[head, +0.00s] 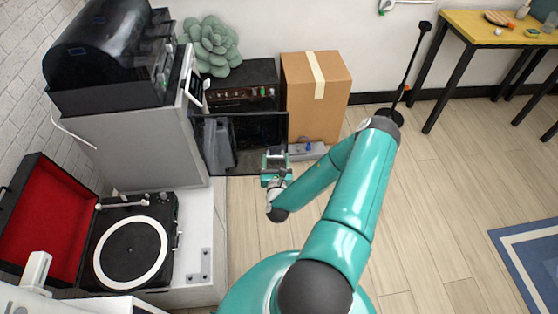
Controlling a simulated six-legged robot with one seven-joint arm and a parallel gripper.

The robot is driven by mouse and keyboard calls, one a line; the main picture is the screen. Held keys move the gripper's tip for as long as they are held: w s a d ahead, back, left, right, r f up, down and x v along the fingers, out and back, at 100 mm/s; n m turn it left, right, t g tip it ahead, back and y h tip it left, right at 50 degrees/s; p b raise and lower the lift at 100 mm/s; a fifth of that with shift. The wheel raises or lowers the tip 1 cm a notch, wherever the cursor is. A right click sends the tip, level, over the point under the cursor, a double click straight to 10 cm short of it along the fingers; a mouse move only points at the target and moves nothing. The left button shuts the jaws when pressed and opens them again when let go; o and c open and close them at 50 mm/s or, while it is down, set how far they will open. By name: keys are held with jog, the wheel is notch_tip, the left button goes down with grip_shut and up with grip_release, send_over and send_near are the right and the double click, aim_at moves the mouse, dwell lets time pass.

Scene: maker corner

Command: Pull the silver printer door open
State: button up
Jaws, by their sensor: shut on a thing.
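The silver printer (145,145) stands on the white cabinet at the left. Its dark see-through door (240,132) stands well out from the printer's front, swung open towards the right. My gripper (276,158) is at the free right end of the door, near its lower corner. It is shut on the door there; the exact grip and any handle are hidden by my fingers. The printer's inside is mostly out of sight behind the casing.
A black machine (110,50) sits on the printer. A turntable (131,250) in a red-lined case is in front. A cardboard box (315,95) and a black device (242,86) with a green plant (211,45) stand behind the door.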

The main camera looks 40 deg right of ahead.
jog(key=shift+w+a, duration=0.2)
jog(key=o, duration=1.3)
jog(key=shift+o, duration=0.4)
jog(key=shift+s+d, duration=0.1)
jog(key=shift+s, duration=0.1)
jog(key=v, duration=1.3)
jog(key=shift+s+a, duration=0.25)
